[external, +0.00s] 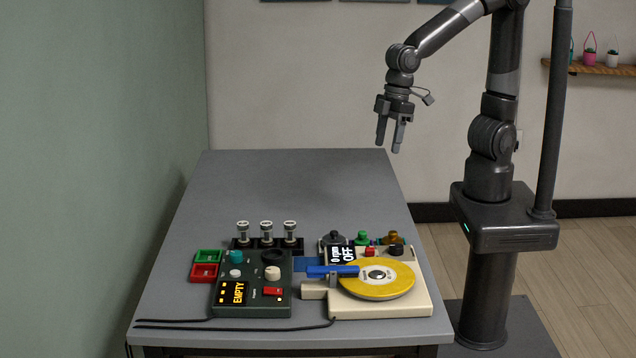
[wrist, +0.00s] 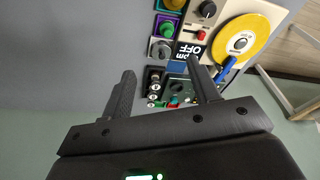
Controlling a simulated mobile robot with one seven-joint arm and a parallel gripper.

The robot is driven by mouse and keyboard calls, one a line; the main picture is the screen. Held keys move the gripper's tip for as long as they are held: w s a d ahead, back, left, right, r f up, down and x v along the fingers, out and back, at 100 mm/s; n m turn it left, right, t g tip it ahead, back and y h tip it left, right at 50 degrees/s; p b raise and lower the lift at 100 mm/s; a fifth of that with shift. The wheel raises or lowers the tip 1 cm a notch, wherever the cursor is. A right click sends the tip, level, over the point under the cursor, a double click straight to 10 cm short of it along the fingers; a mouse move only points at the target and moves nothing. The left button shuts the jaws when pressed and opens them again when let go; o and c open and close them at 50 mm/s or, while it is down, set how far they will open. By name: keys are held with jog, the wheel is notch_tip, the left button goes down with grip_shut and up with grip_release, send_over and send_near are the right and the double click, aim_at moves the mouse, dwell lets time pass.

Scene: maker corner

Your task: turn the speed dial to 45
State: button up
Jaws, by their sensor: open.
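A beige machine (external: 424,304) with a yellow disc (external: 378,288) stands at the table's front right. Its display (external: 342,254) reads 0 rpm and OFF. A black dial (external: 396,250) sits behind the disc, next to a red switch (external: 370,251). In the wrist view the black dial (wrist: 207,9) shows at the top, with a white mark on it. Its scale is too small to read. My gripper (external: 388,148) is open and empty, high above the table's back right part, well apart from the machine. Its two fingers also show in the wrist view (wrist: 160,68).
A dark green box (external: 251,303) with knobs and an EMPTY display stands left of the machine. The table's back (external: 290,180) is clear.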

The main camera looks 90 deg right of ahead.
aim_at(396, 245)
jog(key=s+a+f+n+g+h, duration=0.15)
jog(key=a+f+n, duration=0.25)
jog(key=a+f, duration=0.85)
jog(key=shift+g, duration=0.25)
jog(key=f, duration=0.6)
jog(key=a+f, duration=0.1)
jog(key=f, duration=0.2)
jog(key=shift+w+a+f, duration=0.1)
jog(key=shift+w+f, duration=0.05)
jog(key=c, duration=1)
